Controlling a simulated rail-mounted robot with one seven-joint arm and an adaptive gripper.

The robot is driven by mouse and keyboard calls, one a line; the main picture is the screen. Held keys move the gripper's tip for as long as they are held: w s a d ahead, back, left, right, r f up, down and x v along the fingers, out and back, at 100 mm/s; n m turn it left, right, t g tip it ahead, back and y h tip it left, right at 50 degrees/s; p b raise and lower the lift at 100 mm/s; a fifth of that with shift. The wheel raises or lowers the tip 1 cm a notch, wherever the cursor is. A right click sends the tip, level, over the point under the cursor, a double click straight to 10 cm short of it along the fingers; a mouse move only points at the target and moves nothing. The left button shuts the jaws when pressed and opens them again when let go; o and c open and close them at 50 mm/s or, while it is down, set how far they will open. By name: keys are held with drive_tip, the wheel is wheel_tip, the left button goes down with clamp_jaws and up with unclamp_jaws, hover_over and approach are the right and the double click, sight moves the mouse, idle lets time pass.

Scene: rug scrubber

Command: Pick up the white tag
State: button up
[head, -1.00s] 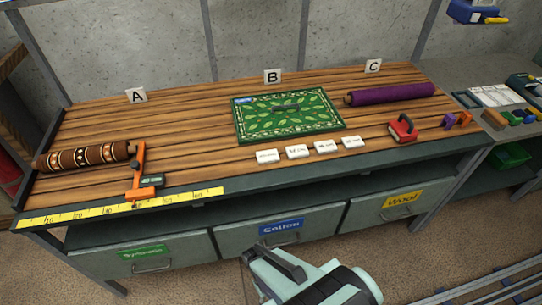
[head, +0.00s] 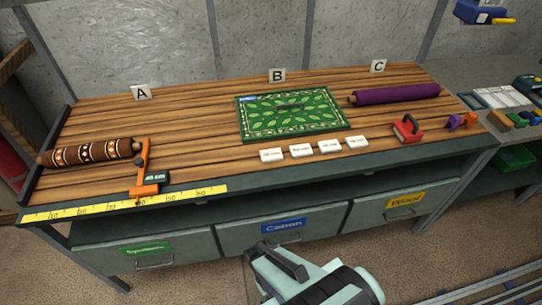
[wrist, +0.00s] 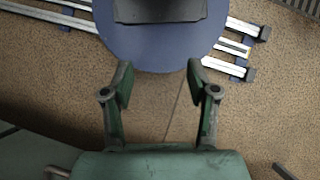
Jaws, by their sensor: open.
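Several small white tags with dark print lie in a row on the wooden bench top near its front edge in the head view. They are a leftmost white tag (head: 272,155), a second (head: 301,150), a third (head: 330,146) and a rightmost (head: 357,141). I cannot read their print. In the head view my gripper (head: 258,252) is in front of the drawers, below the bench top and apart from the tags. In the wrist view my gripper (wrist: 160,85) is open and empty over the floor, and no tag shows there.
A green patterned rug (head: 290,114) lies behind the tags. A red-handled tool (head: 407,128) is right of them, a purple roll (head: 397,93) behind it. An orange caliper-like tool (head: 145,175) and brown roll (head: 90,152) are at left. Drawers (head: 282,236) are below.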

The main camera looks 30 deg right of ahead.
drive_tip(key=o, duration=0.5)
